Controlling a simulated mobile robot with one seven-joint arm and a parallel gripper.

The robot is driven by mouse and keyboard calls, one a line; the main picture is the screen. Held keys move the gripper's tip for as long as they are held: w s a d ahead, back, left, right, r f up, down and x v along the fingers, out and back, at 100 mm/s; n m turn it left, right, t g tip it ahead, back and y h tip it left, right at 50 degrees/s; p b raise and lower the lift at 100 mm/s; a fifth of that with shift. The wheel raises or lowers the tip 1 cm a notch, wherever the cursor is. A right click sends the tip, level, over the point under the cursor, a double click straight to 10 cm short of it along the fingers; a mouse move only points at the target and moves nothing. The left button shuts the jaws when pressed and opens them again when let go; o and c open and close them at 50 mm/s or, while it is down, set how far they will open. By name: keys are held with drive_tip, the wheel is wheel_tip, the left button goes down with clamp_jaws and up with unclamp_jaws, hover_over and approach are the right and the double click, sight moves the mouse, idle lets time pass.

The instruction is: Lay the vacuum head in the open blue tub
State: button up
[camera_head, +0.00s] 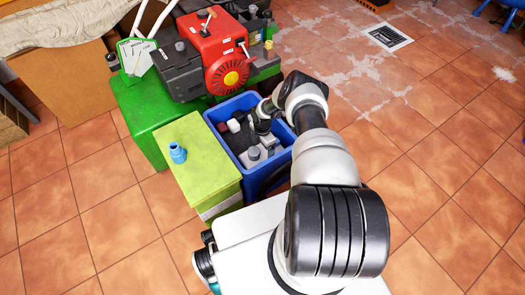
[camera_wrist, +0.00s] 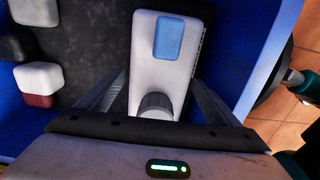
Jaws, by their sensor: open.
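The vacuum head (camera_wrist: 168,68) is a pale flat piece with a blue panel and a dark grey round neck. It lies inside the blue tub (camera_wrist: 240,50) on the dark floor, close to one wall. In the head view, my arm hides part of the tub (camera_head: 228,107) and the fingertips are unclear.
White, dark and dark red blocks (camera_wrist: 38,80) lie in the tub beside the vacuum head. A yellow-green box (camera_head: 205,150) with a blue bottle (camera_head: 177,152) stands left of the tub. A red engine (camera_head: 215,45) stands behind.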

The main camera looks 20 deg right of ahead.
wheel_tip(320, 180, up, 11)
drive_tip(key=p, duration=0.3)
wheel_tip(320, 180, up, 40)
drive_tip(key=r+m+t+h, duration=0.1)
drive_tip(key=m+t+h, duration=0.1)
drive_tip(key=m, duration=0.5)
hover_over(262, 152)
drive_tip(key=w+a, duration=0.2)
drive_tip(key=s+a+r+m+t, duration=0.1)
drive_tip(key=s+a+r+m, duration=0.15)
drive_tip(key=s+r, duration=0.45)
drive_tip(key=s+a+r+m+t, duration=0.15)
drive_tip(key=s+r+m, duration=0.3)
drive_tip(key=r, duration=0.45)
drive_tip(key=s+a+r+m+y, duration=0.1)
drive_tip(key=s+a+r+m, duration=0.1)
drive_tip(key=s, duration=0.7)
drive_tip(key=s+a+r+m+t+y, duration=0.1)
drive_tip(key=s+a+m, duration=0.3)
drive_tip(key=s, duration=0.5)
drive_tip(key=shift+r, duration=0.55)
